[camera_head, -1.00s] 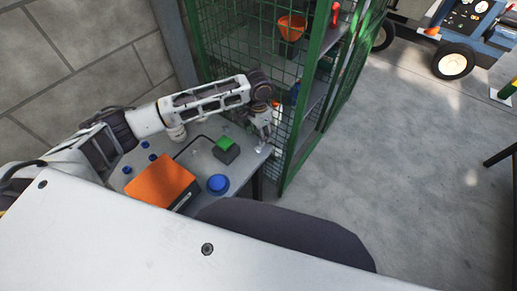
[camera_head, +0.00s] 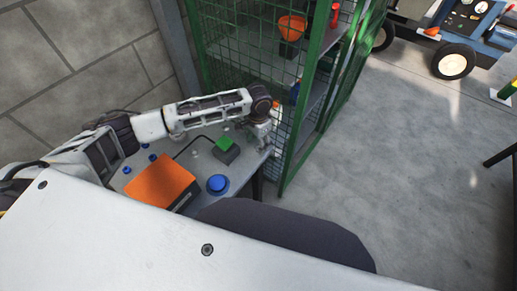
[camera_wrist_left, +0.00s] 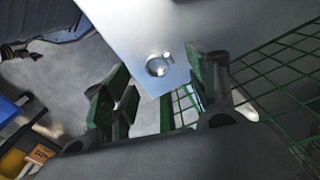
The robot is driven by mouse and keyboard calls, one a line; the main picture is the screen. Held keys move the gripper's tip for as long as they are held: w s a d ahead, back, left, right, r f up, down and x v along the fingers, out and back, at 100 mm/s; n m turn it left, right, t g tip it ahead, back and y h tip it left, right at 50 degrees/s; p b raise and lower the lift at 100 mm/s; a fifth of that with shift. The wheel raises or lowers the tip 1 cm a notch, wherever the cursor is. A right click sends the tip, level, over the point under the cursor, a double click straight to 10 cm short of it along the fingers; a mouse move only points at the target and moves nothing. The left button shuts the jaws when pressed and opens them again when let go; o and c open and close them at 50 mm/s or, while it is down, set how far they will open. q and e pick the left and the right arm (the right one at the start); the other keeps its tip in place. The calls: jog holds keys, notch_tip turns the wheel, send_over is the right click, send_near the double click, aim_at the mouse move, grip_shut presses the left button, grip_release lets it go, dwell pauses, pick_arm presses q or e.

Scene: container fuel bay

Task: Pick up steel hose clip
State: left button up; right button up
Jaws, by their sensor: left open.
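The steel hose clip (camera_wrist_left: 158,66) is a small shiny ring in the left wrist view. It lies on the grey metal table top (camera_wrist_left: 135,25) near its corner. My left gripper (camera_wrist_left: 163,74) is open and empty, with the clip showing between its two green-padded fingers, apart from both. In the head view my left gripper (camera_head: 263,145) points down over the table's right end, and I cannot make out the clip there. My right gripper is not in view.
On the table are a green-topped block (camera_head: 226,146), a blue round button (camera_head: 218,184), an orange box (camera_head: 162,181) and several small blue pieces. A green mesh cage with shelves (camera_head: 318,85) stands close beside the gripper. Open floor (camera_head: 400,170) lies right.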

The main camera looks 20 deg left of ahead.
pick_arm(q)
jog(key=shift+f, duration=1.3)
jog(key=c, duration=0.9)
jog(key=shift+o, duration=0.2)
jog(key=shift+r, duration=0.6)
notch_tip(320, 180, up, 9)
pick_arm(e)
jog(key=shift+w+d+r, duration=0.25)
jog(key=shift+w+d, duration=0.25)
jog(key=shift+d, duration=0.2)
